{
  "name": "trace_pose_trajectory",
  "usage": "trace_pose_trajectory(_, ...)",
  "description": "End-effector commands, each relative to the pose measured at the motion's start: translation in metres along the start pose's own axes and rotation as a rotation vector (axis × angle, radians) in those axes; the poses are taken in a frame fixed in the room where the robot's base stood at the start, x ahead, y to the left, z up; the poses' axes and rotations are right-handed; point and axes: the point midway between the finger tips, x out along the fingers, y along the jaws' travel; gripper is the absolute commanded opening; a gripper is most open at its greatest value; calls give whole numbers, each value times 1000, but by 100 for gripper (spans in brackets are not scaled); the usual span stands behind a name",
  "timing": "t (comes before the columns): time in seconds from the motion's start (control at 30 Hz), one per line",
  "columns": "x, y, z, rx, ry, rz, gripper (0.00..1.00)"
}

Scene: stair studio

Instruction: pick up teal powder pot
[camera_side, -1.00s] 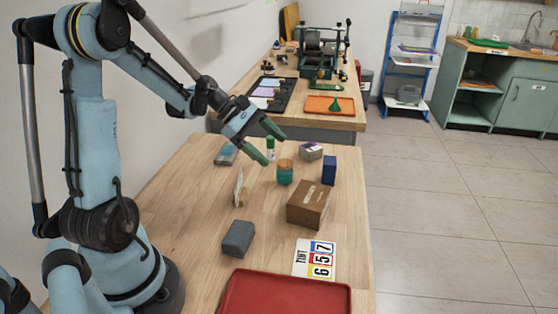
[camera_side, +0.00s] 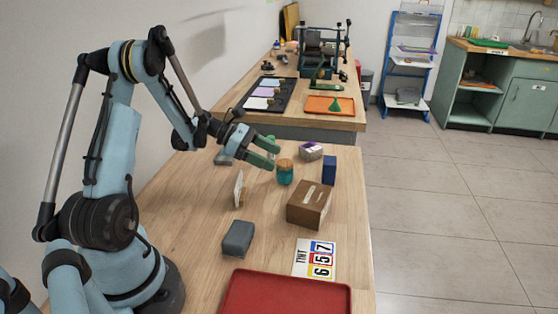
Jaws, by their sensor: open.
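My gripper (camera_side: 276,154) has green fingers and is spread open. Its fingertips are just up and left of the pot, close to the lid. Nothing shows between the fingers. I cannot tell from this view whether a fingertip touches the pot.
A thin upright card (camera_side: 239,188) is at left. A grey block (camera_side: 237,239), number card (camera_side: 315,258) and red tray (camera_side: 284,296) lie nearer.

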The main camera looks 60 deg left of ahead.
Motion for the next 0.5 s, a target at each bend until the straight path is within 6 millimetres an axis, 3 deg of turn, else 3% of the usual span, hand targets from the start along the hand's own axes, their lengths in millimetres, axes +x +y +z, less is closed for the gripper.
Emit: trace_pose_trajectory(0.5,53,6,-2,1,1,0,78)
